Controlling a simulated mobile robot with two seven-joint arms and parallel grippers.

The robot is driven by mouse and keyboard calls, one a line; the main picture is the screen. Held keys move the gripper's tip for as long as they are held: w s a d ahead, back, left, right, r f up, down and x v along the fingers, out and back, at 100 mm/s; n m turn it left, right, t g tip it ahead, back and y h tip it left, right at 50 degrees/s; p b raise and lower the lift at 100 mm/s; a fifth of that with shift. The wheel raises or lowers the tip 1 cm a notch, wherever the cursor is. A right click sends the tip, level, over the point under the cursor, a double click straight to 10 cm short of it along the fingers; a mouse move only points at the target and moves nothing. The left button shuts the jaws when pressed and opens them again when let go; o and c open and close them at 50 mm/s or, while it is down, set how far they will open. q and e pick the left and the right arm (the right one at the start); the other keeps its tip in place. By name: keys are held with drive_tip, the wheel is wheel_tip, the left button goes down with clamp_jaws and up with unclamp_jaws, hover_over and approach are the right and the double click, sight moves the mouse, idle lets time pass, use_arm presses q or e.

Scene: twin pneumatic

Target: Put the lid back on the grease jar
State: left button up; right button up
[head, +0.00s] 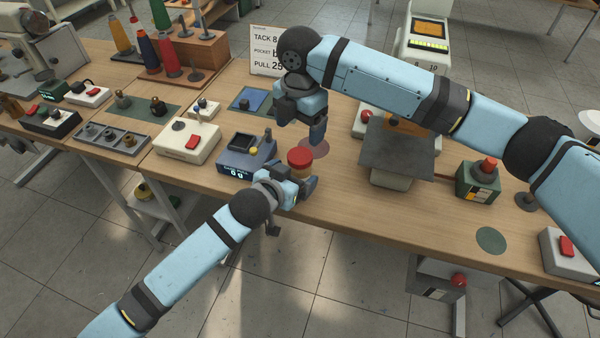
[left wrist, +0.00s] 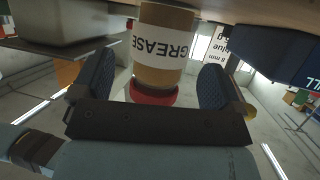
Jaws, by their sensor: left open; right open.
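The grease jar (head: 301,174) stands upright on the table, a tan cylinder with a white GREASE label. Its red lid (head: 300,157) sits on top of it. The left wrist view is upside down and shows the jar (left wrist: 162,50) with the red lid (left wrist: 153,93) below it. My left gripper (head: 298,185) is open, with one finger on each side of the jar; the wrist view shows gaps between the fingers (left wrist: 155,78) and the jar. My right gripper (head: 301,128) is open and empty, above and behind the jar, fingers pointing down.
A blue-grey device with a display (head: 246,158) stands just left of the jar. A dark tilted plate on a machine (head: 398,150) is to the right. The table's front edge is close; bare wood lies right of the jar.

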sight(299, 171)
use_arm(q)
drive_tip(key=shift+x, duration=1.6)
